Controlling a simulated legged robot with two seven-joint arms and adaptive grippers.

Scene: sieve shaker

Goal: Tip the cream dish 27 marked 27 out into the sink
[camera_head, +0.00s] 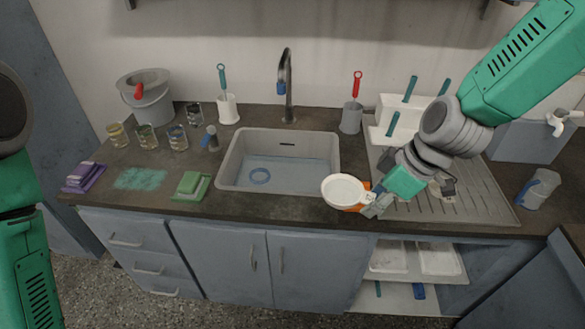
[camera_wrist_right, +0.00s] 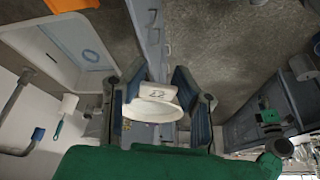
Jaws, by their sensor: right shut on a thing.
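The cream dish 27 (camera_head: 344,190) is a small round pale dish, held at the front right of the sink, above the counter's front part. In the right wrist view its side (camera_wrist_right: 156,108) carries a dark mark that looks like an upside-down 27. It looks about level; its pale inside shows, but I cannot tell what it contains. My right gripper (camera_head: 372,203) is shut on the dish, with fingers on both sides. The sink (camera_head: 232,162) is grey, with shallow bluish liquid and a blue ring in it. My left gripper is out of view; only parts of that arm show.
A tap (camera_head: 288,90) stands behind the sink. A red-handled brush in a grey holder (camera_head: 351,118) stands at its back right. A green sponge (camera_head: 190,184) lies to its left, with several jars beyond. A ribbed drainboard (camera_head: 470,190) lies right.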

